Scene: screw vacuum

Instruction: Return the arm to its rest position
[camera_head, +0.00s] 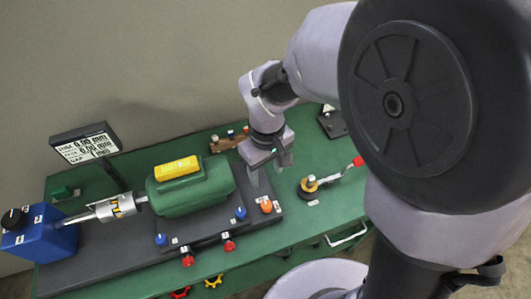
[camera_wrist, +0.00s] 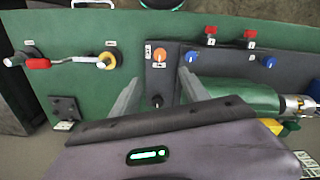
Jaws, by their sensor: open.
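My arm reaches over the green workbench, with my gripper (camera_head: 266,172) pointing down in the head view. It is beside the right end of the green pump body (camera_head: 192,193), behind the orange knob (camera_head: 266,206). In the wrist view my gripper (camera_wrist: 160,77) shows two grey fingers spread apart, with nothing between them. The orange knob (camera_wrist: 160,55) and a dark knob (camera_wrist: 157,101) show on the panel seen between the fingers. The exact height above the panel is hard to tell.
A crank (camera_head: 330,178) with a red handle stands to the right. A yellow box (camera_head: 177,167) tops the pump; a silver coupling (camera_head: 118,207) joins it to a blue unit (camera_head: 42,235). A display (camera_head: 88,146) stands behind. Blue and red knobs line the front.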

